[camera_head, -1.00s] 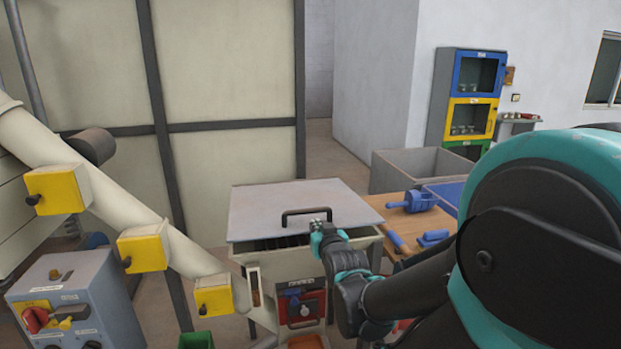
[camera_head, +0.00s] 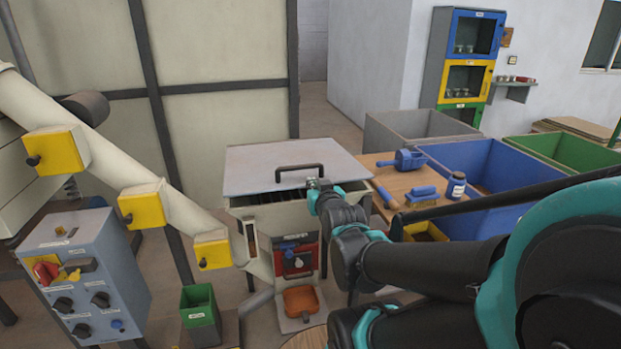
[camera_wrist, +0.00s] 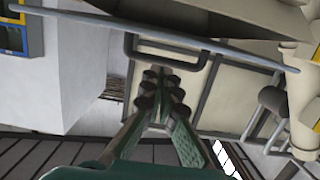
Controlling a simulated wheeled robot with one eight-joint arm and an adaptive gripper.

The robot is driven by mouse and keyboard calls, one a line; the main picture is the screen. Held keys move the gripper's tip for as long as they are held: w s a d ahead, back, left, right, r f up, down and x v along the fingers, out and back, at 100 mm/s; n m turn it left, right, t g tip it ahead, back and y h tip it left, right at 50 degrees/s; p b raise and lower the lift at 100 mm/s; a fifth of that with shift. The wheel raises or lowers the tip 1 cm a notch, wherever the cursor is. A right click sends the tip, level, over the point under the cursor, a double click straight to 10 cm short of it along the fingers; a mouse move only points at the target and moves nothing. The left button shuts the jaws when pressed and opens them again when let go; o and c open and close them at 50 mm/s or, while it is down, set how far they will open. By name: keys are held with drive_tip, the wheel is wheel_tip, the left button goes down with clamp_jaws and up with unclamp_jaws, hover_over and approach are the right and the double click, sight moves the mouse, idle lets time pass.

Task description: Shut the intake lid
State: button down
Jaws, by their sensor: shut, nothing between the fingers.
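The intake lid (camera_head: 265,170) is a flat grey panel over the cream intake hopper (camera_head: 280,222), with a black bar handle (camera_head: 300,167) on it. A dark gap with slats shows under its front edge, so it stands partly raised. My gripper (camera_head: 317,184) is at the front edge of the lid, just right of and below the handle. The wrist view shows the shut, empty fingers (camera_wrist: 160,78) overlapping the handle bar (camera_wrist: 140,55), with the lid edge (camera_wrist: 100,18) beyond. I cannot tell whether they touch the lid or handle.
A wooden table (camera_head: 385,182) with a blue scoop (camera_head: 402,160), brush and jar stands right of the hopper. Grey (camera_head: 375,135), blue (camera_head: 500,205) and green (camera_head: 560,150) bins lie beyond. A control box (camera_head: 85,275) and sloping pipe (camera_head: 100,150) stand left.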

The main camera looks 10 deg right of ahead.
drive_tip(key=shift+s+f, duration=0.3)
drive_tip(key=shift+s, duration=0.75)
drive_tip(key=shift+s+f, duration=0.25)
drive_tip(key=shift+s, duration=0.8)
drive_tip(key=c, duration=2.1)
unclamp_jaws()
drive_tip(key=o, duration=0.6)
drive_tip(key=w+r+n, duration=0.1)
drive_tip(key=w+r+n+g, duration=0.1)
drive_tip(key=w, duration=0.1)
drive_tip(key=w+r+n+g, duration=0.1)
drive_tip(key=w, duration=0.1)
drive_tip(key=shift+w+a, duration=0.1)
drive_tip(key=shift+a, duration=0.1)
drive_tip(key=w+r+n+g, duration=0.4)
drive_tip(key=r+n+g, duration=0.2)
drive_tip(key=r+n, duration=0.15)
drive_tip(key=w+r+n+g, duration=0.5)
drive_tip(key=r+n+g, duration=0.15)
drive_tip(key=r, duration=0.25)
drive_tip(key=shift+n, duration=0.5)
drive_tip(key=f, duration=0.5)
drive_tip(key=w+f, duration=0.1)
drive_tip(key=f, duration=1)
drive_tip(key=shift+w+f, duration=0.3)
drive_tip(key=shift+f, duration=0.1)
